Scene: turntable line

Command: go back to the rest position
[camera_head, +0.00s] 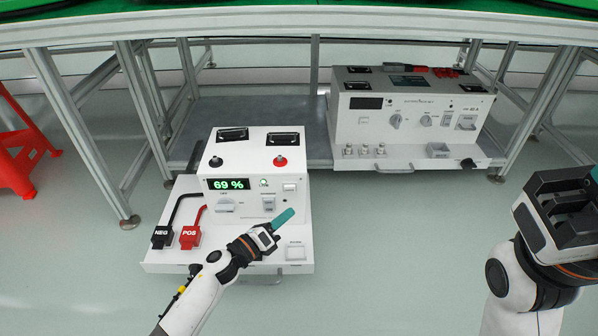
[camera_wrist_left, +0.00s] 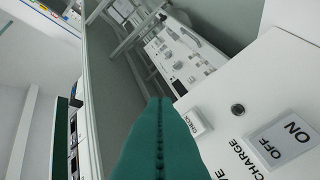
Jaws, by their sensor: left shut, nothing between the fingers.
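My left gripper (camera_head: 284,217) is shut and empty, its teal fingertips in front of the right part of the white charger unit's front panel (camera_head: 238,204). In the left wrist view its teal fingers (camera_wrist_left: 160,105) lie together, close by a CHECK button (camera_wrist_left: 196,122) and an ON/OFF switch (camera_wrist_left: 284,140). Whether the fingers touch the panel cannot be told. The green display (camera_head: 229,184) reads 69 %. My right gripper (camera_head: 562,205) shows as a black body at the right edge; its fingertips cannot be made out.
Black NEG (camera_head: 161,237) and red POS (camera_head: 190,237) clamps lie on the unit's left ledge. A second, larger white unit (camera_head: 410,112) stands behind on the low shelf. A metal-framed table (camera_head: 300,22) spans above. A red stool (camera_head: 22,150) stands far left. Floor between the arms is clear.

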